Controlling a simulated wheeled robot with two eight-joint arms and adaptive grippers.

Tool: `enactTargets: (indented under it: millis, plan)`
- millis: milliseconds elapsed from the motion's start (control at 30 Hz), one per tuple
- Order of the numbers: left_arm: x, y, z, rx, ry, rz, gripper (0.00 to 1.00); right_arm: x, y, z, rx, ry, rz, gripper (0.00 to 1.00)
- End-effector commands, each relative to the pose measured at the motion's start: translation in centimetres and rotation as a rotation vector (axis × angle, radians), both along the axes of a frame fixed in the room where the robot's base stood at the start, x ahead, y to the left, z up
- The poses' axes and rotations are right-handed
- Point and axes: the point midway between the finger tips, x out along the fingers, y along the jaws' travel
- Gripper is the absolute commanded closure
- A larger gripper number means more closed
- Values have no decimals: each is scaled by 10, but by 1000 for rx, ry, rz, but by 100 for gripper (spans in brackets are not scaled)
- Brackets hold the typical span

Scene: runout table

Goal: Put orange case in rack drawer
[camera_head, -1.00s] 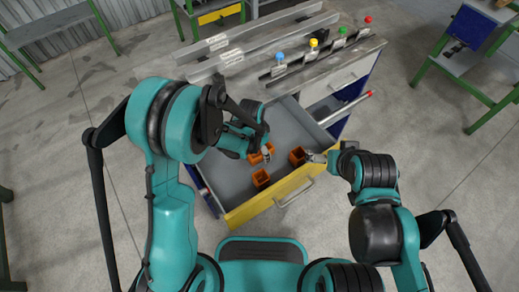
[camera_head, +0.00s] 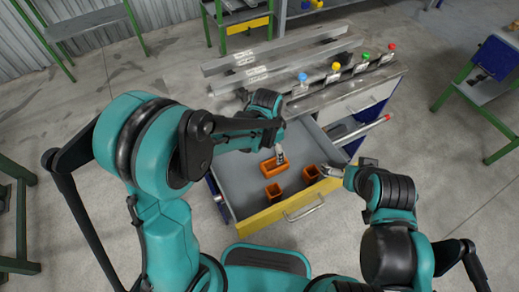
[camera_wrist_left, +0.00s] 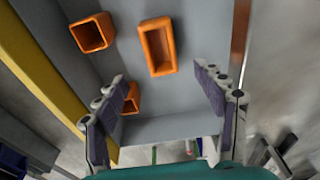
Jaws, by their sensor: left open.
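Three orange cases are in the open grey drawer (camera_head: 240,180) with a yellow front. The longer, open-topped case (camera_head: 274,168) lies farther in; it also shows at the top middle of the left wrist view (camera_wrist_left: 158,47). Two smaller square cases stand nearer the front, one left (camera_head: 273,193) and one right (camera_head: 311,174). My left gripper (camera_head: 280,156) is open and empty above the drawer, by the longer case. In the left wrist view its fingers are wide apart, and the left finger partly overlaps one small case (camera_wrist_left: 132,98). My right gripper (camera_head: 331,171) is beside the right small case; its jaws are too small to judge.
Behind the drawer, the cabinet top carries long metal bars (camera_head: 280,62) and a row of coloured knobs, blue (camera_head: 302,77), yellow, green and red. A red-tipped rod (camera_head: 365,128) lies right of the drawer. Green-framed tables stand around on open concrete floor.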

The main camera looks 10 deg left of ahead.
Motion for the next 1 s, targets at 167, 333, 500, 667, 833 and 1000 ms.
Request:
enactTargets:
  millis: [167,333,500,667,833,1000]
  plan:
    - [-3,7,12,-3,-16,37,30,0,0,0,0,0,0,0]
    - [-18,37,56,-29,-96,204,30,0,0,0,0,0,0,0]
    - [-47,77,102,-76,-209,436,30,0,0,0,0,0,0,0]
    - [-80,109,129,-132,-314,646,30,0,0,0,0,0,0,0]
    - [-109,133,140,-192,-405,819,30,0,0,0,0,0,0,0]
    - [-122,144,142,-228,-454,907,30,0,0,0,0,0,0,0]
